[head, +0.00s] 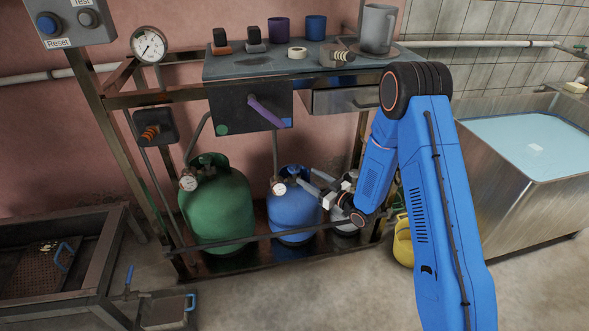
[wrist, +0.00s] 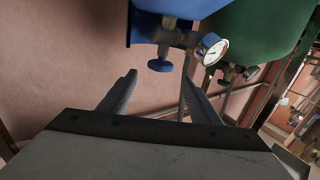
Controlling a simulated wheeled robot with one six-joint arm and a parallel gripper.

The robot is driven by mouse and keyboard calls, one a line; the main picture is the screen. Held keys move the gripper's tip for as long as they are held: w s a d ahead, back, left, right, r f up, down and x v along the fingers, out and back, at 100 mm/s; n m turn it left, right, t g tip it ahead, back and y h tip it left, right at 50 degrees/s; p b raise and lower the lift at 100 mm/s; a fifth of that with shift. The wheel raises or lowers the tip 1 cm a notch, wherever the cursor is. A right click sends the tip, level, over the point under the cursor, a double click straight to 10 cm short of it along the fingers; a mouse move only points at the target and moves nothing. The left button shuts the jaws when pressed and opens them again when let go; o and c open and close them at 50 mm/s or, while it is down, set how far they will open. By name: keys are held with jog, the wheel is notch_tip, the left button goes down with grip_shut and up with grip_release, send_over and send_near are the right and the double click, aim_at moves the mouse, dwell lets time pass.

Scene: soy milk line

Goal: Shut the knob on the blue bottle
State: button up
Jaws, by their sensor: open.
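The blue bottle (head: 293,213) stands on the low rack, right of the green bottle (head: 220,205). Its top carries a valve and a round gauge (head: 279,188). The wrist view appears upside down. There, the blue bottle (wrist: 182,6) is at the top, with its blue knob (wrist: 160,65) below it and the gauge (wrist: 211,47) to the right. My gripper (head: 308,177) reaches in from the right, near the bottle's top. Its fingers (wrist: 160,77) are open and empty. The knob appears between the fingertips in the wrist view; whether they reach around it is unclear.
A rail (head: 265,238) runs across the rack in front of the bottles. A grey bottle (head: 345,222) stands right of the blue one, partly behind my arm. A dark box with a purple lever (head: 266,113) hangs above, beside a drawer (head: 345,100).

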aim_at(298, 171)
jog(key=x, duration=0.9)
jog(key=shift+a, duration=0.1)
jog(key=c, duration=1)
